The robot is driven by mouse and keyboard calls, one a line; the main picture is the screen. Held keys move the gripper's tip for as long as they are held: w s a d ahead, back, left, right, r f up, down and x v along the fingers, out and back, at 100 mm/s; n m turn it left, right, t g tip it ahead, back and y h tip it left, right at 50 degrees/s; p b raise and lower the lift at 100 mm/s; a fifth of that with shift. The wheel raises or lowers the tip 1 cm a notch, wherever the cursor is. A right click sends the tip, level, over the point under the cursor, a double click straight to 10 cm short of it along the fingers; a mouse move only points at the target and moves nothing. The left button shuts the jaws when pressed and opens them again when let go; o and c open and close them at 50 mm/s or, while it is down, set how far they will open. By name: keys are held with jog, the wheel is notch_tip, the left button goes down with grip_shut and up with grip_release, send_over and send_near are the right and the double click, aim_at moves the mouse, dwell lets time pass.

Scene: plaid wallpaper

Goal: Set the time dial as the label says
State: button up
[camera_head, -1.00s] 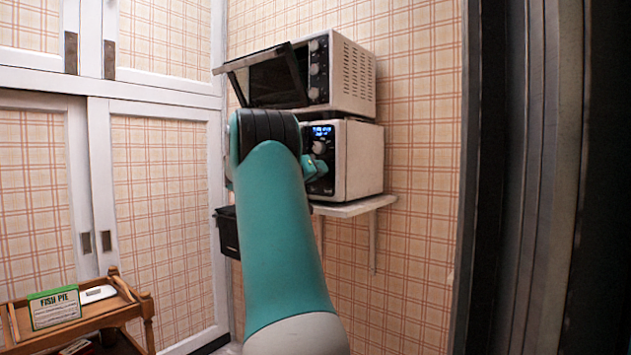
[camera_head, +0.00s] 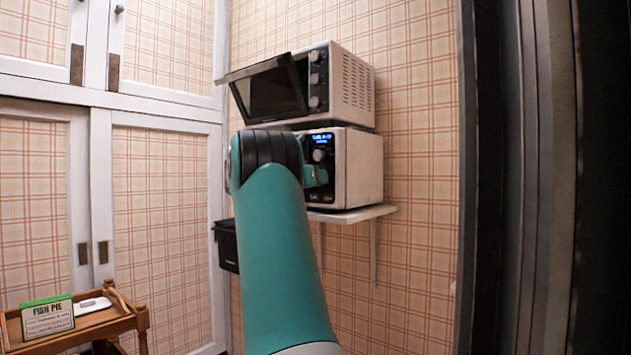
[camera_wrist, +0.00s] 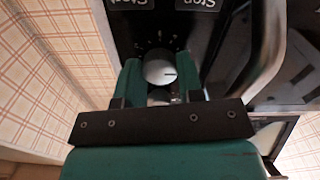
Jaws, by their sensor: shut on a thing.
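The white lower microwave (camera_head: 358,168) stands on a wall shelf, with a lit blue display and a black front panel. Its upper round dial (camera_head: 319,155) is in plain sight. My gripper (camera_head: 316,177) is at the panel just below that dial and hides what it holds in the head view. In the wrist view my gripper (camera_wrist: 160,73) is shut on a silver round dial (camera_wrist: 158,67), one teal finger on each side. A pointer line shows on its face, with marks around it. The fish pie box (camera_head: 48,318) carries a label; its small print is unreadable.
A second oven (camera_head: 350,82) with its door tilted open sits on top of the microwave. The box stands on a wooden trolley (camera_head: 100,325) beside a white object (camera_head: 92,306). Start and Stop buttons (camera_wrist: 198,4) show upside down close to the held dial.

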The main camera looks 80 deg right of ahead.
jog(key=o, duration=0.9)
jog(key=shift+b+v, duration=0.75)
jog(key=shift+v, duration=7.95)
